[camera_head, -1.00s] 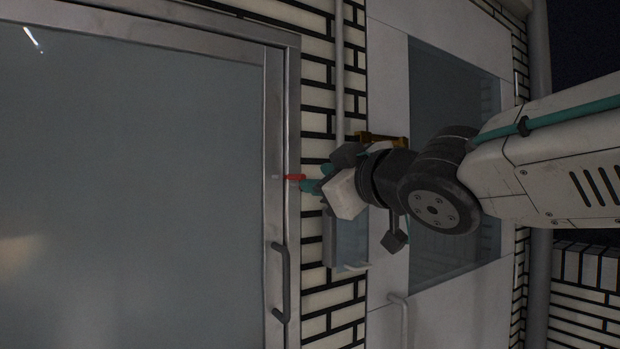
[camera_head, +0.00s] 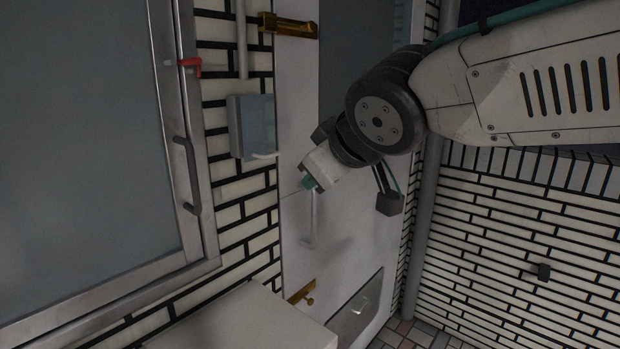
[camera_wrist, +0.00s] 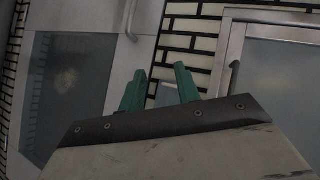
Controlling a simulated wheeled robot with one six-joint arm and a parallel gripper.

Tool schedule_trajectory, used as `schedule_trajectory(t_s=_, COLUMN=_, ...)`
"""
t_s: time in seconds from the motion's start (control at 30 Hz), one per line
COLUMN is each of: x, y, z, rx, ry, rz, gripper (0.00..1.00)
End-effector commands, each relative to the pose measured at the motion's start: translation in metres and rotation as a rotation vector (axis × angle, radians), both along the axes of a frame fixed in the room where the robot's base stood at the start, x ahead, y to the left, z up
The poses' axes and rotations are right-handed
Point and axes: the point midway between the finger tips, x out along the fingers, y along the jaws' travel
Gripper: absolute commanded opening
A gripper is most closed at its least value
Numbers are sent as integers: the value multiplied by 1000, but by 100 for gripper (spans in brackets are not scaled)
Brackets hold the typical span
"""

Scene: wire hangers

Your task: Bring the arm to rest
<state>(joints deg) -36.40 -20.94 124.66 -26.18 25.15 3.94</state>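My gripper (camera_head: 308,184) hangs at the end of my arm in front of a white door panel in the head view, tilted down to the left. Its fingertips are small and mostly hidden there. In the wrist view its two teal fingers (camera_wrist: 160,84) stand apart with nothing held between them. My gripper is clear of the wall and touches nothing that I can see.
A metal-framed glass door (camera_head: 80,130) with a small red piece (camera_head: 192,67) and dark handle (camera_head: 187,172) is at left. A grey wall box (camera_head: 252,127), brass hinge (camera_head: 290,25) and white surface (camera_head: 245,322) are nearby. Brick wall lies right.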

Motion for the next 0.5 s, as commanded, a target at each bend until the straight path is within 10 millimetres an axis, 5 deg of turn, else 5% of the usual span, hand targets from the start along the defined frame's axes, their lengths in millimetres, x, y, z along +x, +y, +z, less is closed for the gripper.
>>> schedule_trajectory(t_s=0.1, x=-30, y=-75, z=-50, rx=-64, ry=218, rz=-185, gripper=33)
schedule_trajectory(t_s=0.3, x=-122, y=-177, z=-119, rx=-96, ry=613, rz=-471, gripper=33)
schedule_trajectory(t_s=0.4, x=-178, y=-212, z=-145, rx=-57, ry=801, rz=-605, gripper=33)
schedule_trajectory(t_s=0.5, x=-212, y=-230, z=-157, rx=7, ry=894, rz=-701, gripper=33)
